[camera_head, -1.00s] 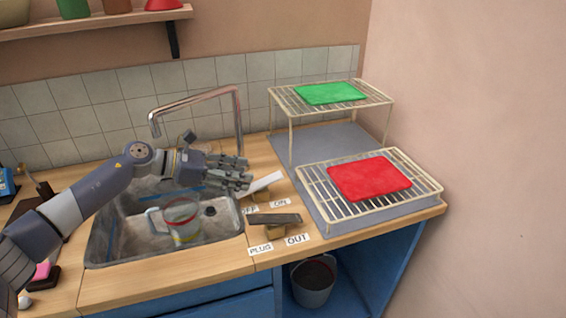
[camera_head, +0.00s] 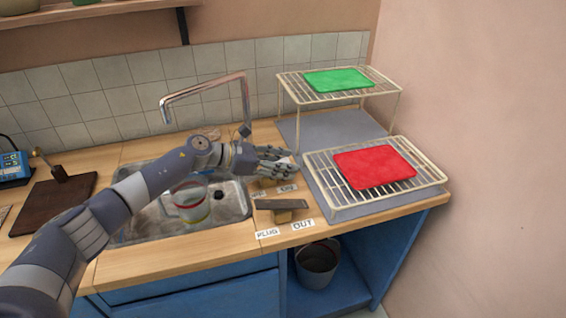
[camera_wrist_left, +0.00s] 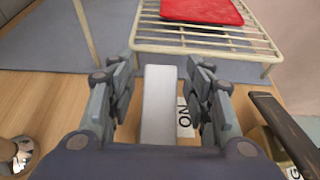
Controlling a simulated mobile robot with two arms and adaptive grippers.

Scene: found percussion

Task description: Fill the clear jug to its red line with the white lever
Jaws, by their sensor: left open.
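The clear jug (camera_head: 188,207) stands in the sink with a reddish band around it, partly behind my left arm. Its water level is too small to tell. My left gripper (camera_head: 283,163) is over the counter right of the sink, by the ON label. The white lever (camera_wrist_left: 159,105) lies between its open fingers in the left wrist view, with gaps on both sides. In the head view the gripper mostly hides this lever. The chrome tap (camera_head: 205,88) arches over the back of the sink. My right gripper is not in view.
A dark lever (camera_head: 282,204) with PLUG and OUT labels stands just in front of the white lever; it also shows in the wrist view (camera_wrist_left: 284,130). A wire rack with a red cloth (camera_head: 374,166) is close on the right. A green cloth (camera_head: 338,79) lies on a raised rack behind.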

